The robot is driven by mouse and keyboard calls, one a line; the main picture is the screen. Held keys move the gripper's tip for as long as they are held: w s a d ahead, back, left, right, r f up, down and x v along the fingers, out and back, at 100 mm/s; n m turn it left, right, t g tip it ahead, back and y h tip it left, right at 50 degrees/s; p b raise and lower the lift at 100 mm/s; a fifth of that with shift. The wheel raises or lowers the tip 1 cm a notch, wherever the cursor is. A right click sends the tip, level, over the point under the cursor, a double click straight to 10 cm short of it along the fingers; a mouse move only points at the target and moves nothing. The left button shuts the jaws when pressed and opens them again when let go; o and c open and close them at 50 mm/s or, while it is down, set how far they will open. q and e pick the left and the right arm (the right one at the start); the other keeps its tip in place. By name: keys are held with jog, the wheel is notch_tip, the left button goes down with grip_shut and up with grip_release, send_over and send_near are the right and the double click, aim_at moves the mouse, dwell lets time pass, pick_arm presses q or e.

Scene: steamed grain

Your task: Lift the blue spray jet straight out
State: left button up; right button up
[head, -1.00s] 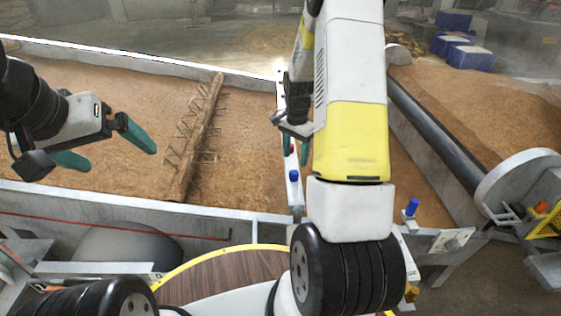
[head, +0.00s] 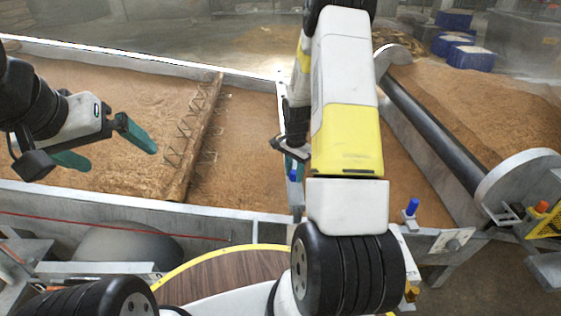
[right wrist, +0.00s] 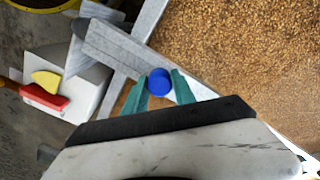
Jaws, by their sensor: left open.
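The blue spray jet (right wrist: 159,81) shows in the right wrist view as a round blue cap between the teal fingertips of my right gripper (right wrist: 160,88). The fingers stand close on both sides of it; whether they touch it I cannot tell. In the head view a blue jet (head: 293,175) stands on the narrow metal rail (head: 296,199), just below my right gripper (head: 294,154), which my arm partly hides. My left gripper (head: 112,158) is open and empty above the grain bed at the left.
A second blue cap (head: 411,206) stands on the frame at the right. A spiked wooden bar (head: 198,138) crosses the grain bed (head: 90,110). A dark roller (head: 435,130) runs along the right side. Blue tubs (head: 471,59) stand at the back right.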

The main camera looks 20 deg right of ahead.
aim_at(294, 172)
grip_shut()
notch_tip(294, 172, up, 10)
dwell(0.4)
